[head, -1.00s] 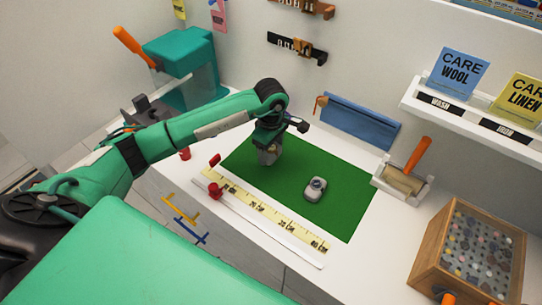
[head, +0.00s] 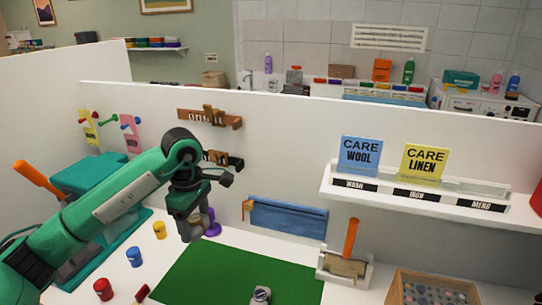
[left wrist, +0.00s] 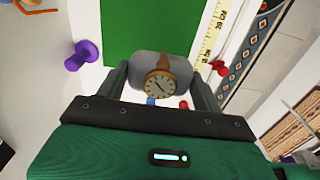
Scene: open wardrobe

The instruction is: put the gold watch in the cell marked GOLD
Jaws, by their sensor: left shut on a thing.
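My left gripper (head: 192,228) is raised above the left edge of the green mat (head: 225,276). In the left wrist view its fingers (left wrist: 160,90) are shut on a grey cushion (left wrist: 178,62) that carries the gold watch (left wrist: 160,82), whose pale round dial faces the camera. A second watch, on a light grey cushion (head: 261,295), lies on the mat near the bottom of the head view. I see no cell marked GOLD in these frames. My right gripper is not in view.
Red (head: 103,289), blue (head: 134,257) and yellow (head: 160,230) spools stand left of the mat. A purple spool (head: 211,223) stands behind the gripper. Labelled racks (head: 210,118) hang on the back wall. A shelf with care cards (head: 430,200) and a wooden box (head: 398,292) are at right.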

